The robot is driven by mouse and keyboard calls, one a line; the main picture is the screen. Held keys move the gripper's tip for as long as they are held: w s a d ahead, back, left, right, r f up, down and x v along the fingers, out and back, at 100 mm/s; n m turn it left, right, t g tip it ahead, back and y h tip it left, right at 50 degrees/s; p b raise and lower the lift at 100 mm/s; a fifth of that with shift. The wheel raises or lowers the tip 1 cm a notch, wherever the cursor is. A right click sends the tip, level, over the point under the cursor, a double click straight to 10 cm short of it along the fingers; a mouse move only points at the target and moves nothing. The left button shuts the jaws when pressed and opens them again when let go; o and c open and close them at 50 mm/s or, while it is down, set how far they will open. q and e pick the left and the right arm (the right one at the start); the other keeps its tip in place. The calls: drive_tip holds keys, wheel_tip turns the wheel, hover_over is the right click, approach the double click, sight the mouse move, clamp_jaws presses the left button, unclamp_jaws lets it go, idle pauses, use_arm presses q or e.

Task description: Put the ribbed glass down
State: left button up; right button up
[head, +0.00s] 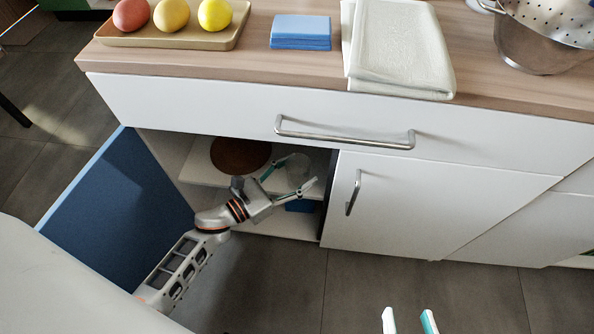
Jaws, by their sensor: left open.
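The clear ribbed glass (298,165) stands on the shelf inside the open cabinet; its ribs are too faint to make out. My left gripper (294,172) reaches into the cabinet from the left. Its fingers are spread apart, with the glass at or just beyond their tips. I cannot tell whether a finger touches it. The fingers partly hide the glass. My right gripper (408,318) shows at the bottom edge, its two fingertips apart and nothing between them, over the floor.
A round brown board or plate (240,153) lies on the shelf (203,172) left of the glass. A blue item (299,206) is lower down. The blue door (115,212) stands open left; the white door (425,205) is shut. The countertop (290,68) overhangs the cabinet.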

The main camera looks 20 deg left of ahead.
use_arm(q)
drive_tip(key=shift+s+a+r, duration=0.15)
drive_tip(key=shift+r, duration=0.1)
drive_tip(key=v, duration=1.1)
drive_tip(key=shift+s, duration=0.3)
use_arm(e)
drive_tip(key=shift+w+d, duration=0.1)
drive_tip(key=shift+d, duration=0.15)
